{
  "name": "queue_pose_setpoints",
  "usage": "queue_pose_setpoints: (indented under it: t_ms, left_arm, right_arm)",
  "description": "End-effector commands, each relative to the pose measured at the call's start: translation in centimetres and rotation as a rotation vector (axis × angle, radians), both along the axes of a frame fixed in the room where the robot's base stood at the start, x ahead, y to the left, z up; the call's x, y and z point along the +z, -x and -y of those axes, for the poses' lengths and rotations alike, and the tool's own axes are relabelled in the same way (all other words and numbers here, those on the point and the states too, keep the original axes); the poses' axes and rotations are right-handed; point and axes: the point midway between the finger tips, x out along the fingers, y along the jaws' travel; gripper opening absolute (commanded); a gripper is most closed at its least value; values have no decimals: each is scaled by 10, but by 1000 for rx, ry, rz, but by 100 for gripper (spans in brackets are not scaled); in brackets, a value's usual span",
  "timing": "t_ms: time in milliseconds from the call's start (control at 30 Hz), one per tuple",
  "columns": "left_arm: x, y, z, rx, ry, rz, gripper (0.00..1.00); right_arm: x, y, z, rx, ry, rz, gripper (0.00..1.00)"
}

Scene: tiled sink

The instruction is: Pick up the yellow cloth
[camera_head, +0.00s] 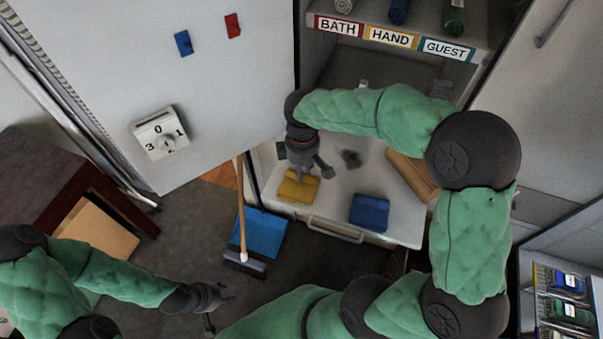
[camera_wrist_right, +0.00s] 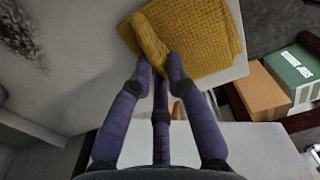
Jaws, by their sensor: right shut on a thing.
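The yellow cloth (camera_head: 299,186) lies folded on the white pull-out shelf (camera_head: 335,208), near its left front corner. My right gripper (camera_head: 304,172) reaches down over it from the far side. In the right wrist view, the fingers (camera_wrist_right: 160,72) are shut on a bunched edge of the yellow cloth (camera_wrist_right: 200,38); the rest of the cloth spreads flat beyond them. My left gripper (camera_head: 218,302) is at the lower left, over the floor and away from the cloth. Its fingers look spread, with nothing between them.
A folded blue cloth (camera_head: 369,212) lies right of the yellow one on the shelf. A brown box (camera_head: 411,175) sits at the shelf's right. A cabinet door (camera_head: 215,90) hangs open at left.

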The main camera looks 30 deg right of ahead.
Motion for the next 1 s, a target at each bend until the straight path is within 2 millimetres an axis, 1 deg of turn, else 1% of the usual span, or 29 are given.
queue_pose_setpoints:
  t_ms: [167,267,367,533,633,800,1000]
  left_arm:
    - [12,0,0,0,0,0,40]
    - [23,0,0,0,0,0,40]
    - [30,0,0,0,0,0,40]
    - [46,0,0,0,0,0,40]
    - [52,0,0,0,0,0,40]
    - [61,0,0,0,0,0,40]
    - [66,0,0,0,0,0,40]
  right_arm:
    - [20,-1,0,-1,1,3,2]
    - [39,-1,0,-1,2,5,2]
    - [59,14,-12,3,2,7,2]
    - [98,38,-33,4,2,7,2]
    - [107,58,-49,6,2,6,2]
    - [121,84,-71,6,2,5,2]
    - [129,101,-85,3,2,4,2]
